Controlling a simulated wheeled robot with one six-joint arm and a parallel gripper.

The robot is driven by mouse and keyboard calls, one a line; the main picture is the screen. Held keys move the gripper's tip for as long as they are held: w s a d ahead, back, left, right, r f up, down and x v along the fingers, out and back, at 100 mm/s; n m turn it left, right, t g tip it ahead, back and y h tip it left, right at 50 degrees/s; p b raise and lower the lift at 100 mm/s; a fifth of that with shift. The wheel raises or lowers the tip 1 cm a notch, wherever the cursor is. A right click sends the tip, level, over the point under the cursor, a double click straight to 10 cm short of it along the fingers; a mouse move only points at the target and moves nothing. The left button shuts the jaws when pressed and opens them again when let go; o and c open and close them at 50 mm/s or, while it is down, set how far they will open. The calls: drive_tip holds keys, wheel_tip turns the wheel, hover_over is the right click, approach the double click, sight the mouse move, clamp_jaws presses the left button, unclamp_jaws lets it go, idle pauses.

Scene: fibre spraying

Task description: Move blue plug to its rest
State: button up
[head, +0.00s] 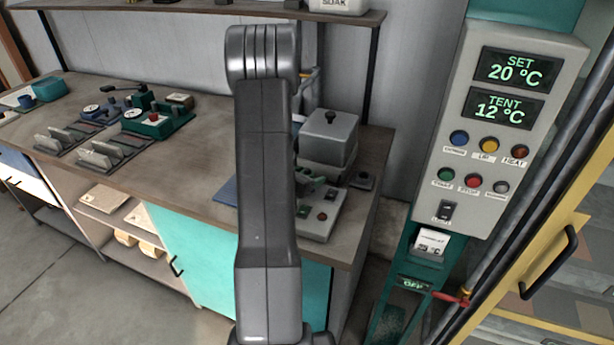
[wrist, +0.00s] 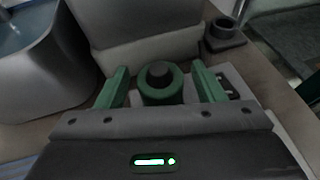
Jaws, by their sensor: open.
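I cannot make out a blue plug in either view. In the wrist view my gripper (wrist: 161,84) has its two green fingers apart. A green round part (wrist: 161,94) with a dark top stands between them, with gaps at both sides. In the head view my arm hides most of that spot, and only bits of green show beside a light grey control box (head: 322,217). A small dark grey block with a round opening (wrist: 222,36) stands at the upper right of the wrist view; I cannot tell if it is the plug's rest. It also shows in the head view (head: 363,180).
A grey lidded box (head: 329,138) stands behind the control box, close to my gripper. A grey vessel (wrist: 42,68) is at left in the wrist view. Green and dark fixtures (head: 155,122) cover the bench's left part. A panel (head: 490,130) stands at right.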

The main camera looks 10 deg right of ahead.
drive_tip(key=shift+w+d+f, duration=0.25)
drive_tip(key=shift+w+d, duration=0.1)
drive_tip(key=shift+d, duration=0.1)
drive_tip(key=c, duration=1.1)
drive_tip(key=shift+r, duration=0.15)
